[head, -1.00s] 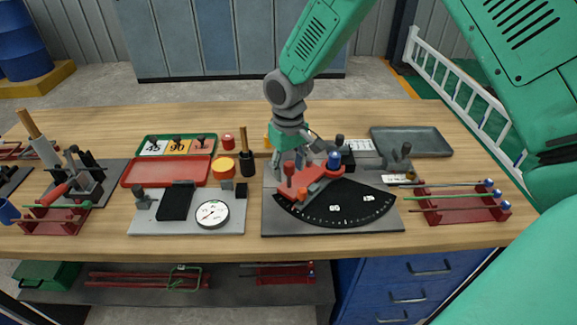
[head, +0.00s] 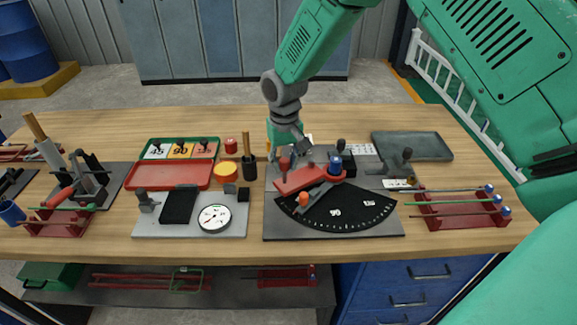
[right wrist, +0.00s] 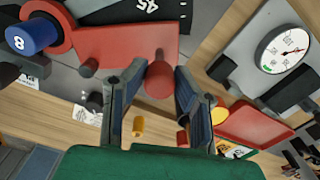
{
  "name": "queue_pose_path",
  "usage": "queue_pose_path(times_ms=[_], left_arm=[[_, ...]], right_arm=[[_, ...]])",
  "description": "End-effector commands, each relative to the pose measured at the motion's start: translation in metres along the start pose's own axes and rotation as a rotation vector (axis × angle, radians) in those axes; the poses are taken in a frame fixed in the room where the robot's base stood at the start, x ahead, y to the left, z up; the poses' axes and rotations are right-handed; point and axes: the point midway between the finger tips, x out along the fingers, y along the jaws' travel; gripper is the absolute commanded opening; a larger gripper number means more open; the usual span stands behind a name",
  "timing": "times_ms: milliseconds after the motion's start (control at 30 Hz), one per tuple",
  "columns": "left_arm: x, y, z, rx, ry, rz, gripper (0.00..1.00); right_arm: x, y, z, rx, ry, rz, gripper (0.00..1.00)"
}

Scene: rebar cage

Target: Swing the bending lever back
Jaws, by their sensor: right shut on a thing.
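The bending lever (head: 296,181) is a red arm on the bender plate (head: 390,225), pivoting near a blue-topped roller (head: 335,167). It lies behind most of the black angle dial (head: 345,207). My right gripper (head: 284,157) is at the lever's upright red handle (head: 285,166). In the right wrist view the handle (right wrist: 158,82) stands between the two fingers of my right gripper (right wrist: 160,70), which is shut on it. A grey arm with an orange knob (head: 303,198) lies over the dial's left part. My left gripper is not in view.
Left of the bender are a plate with a gauge (head: 214,217), a red tray (head: 168,174) and a black cylinder with a wooden handle (head: 249,166). A grey tray (head: 412,145) and a red rod rack (head: 455,212) stand to the right. The table's front strip is clear.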

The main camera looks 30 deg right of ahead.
Motion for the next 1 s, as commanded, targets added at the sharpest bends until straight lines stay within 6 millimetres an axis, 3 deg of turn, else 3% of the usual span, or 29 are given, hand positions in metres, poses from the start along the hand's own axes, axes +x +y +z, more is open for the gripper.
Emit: queue_pose_path(times_ms=[500, 1000], left_arm=[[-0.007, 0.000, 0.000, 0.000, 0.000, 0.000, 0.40], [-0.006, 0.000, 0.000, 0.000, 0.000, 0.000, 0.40]], right_arm=[[0.002, 0.013, -0.059, 0.419, -0.001, 0.002, 0.00], [0.002, 0.024, -0.080, 0.581, -0.001, 0.000, 0.00]])
